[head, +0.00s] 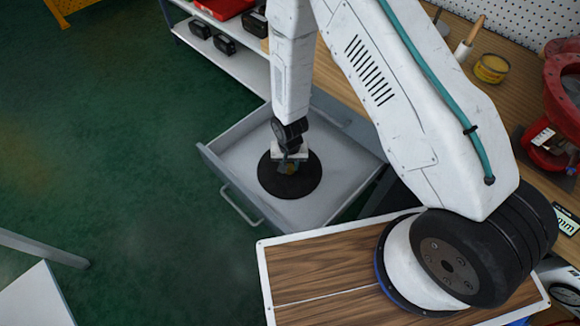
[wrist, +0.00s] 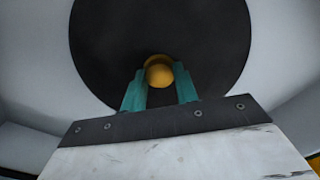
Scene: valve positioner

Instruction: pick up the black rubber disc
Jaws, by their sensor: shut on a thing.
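The black rubber disc (head: 309,184) lies in an open grey drawer (head: 345,185) in the head view. It fills the upper middle of the wrist view (wrist: 105,40), with a round yellow piece (wrist: 158,72) near its centre. My gripper (head: 291,165) is over the disc's middle, pointing down. In the wrist view its teal fingers (wrist: 160,85) stand on either side of the yellow piece and are shut on it. My gripper hides part of the disc in the head view. I cannot tell whether the disc touches the drawer floor.
The drawer walls surround the disc. A wooden workbench (head: 515,100) stands at the right with a yellow tin (head: 491,68) and a red valve body (head: 562,110). A shelf (head: 245,65) with black items is behind the drawer.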

